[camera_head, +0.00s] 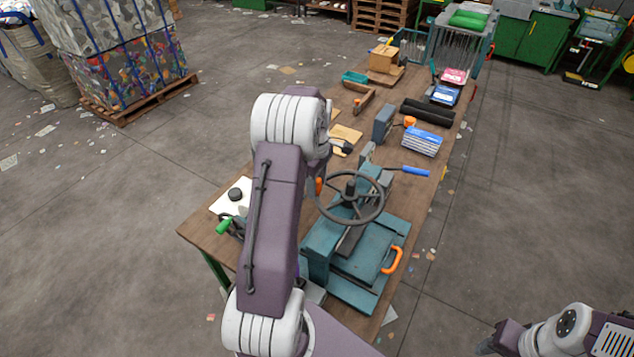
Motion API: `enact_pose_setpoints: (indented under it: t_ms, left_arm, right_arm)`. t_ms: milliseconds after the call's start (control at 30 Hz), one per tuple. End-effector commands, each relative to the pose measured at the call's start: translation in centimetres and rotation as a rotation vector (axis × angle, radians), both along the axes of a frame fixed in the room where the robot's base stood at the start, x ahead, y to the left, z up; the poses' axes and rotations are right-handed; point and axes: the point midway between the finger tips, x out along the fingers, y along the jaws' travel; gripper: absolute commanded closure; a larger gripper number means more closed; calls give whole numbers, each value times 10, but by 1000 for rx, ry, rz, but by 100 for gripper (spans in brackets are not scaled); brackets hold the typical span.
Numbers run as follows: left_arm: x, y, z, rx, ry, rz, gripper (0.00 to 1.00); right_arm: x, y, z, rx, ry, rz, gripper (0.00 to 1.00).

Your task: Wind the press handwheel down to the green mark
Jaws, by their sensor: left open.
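The press (372,262) is a teal machine with a flat bed, standing at the near end of the workbench. Its dark spoked handwheel (379,208) sits on top, above a central screw. My left arm rises in front of the press's left side. My left gripper (313,182) is open at the wheel's left edge, mostly hidden behind my forearm. Contact with the wheel cannot be seen. I cannot make out a green mark.
The long wooden workbench (202,230) carries a blue-handled tool (415,171), blue-and-white packs (422,142), black rolls (428,112) and a cardboard box (383,58). A green-handled tool (223,226) lies left of my arm. The floor right of the bench is mostly clear.

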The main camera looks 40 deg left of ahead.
Motion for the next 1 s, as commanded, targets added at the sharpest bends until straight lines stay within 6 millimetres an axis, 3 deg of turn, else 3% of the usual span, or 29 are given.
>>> enact_pose_setpoints:
  t_ms: [167, 333, 1000]
  left_arm:
    - [0, 0, 0, 0, 0, 0, 51]
    - [0, 0, 0, 0, 0, 0, 99]
    - [0, 0, 0, 0, 0, -1, 100]
  right_arm:
    - [0, 0, 0, 0, 0, 0, 51]
    - [0, 0, 0, 0, 0, 0, 51]
    - [0, 0, 0, 0, 0, 0, 51]
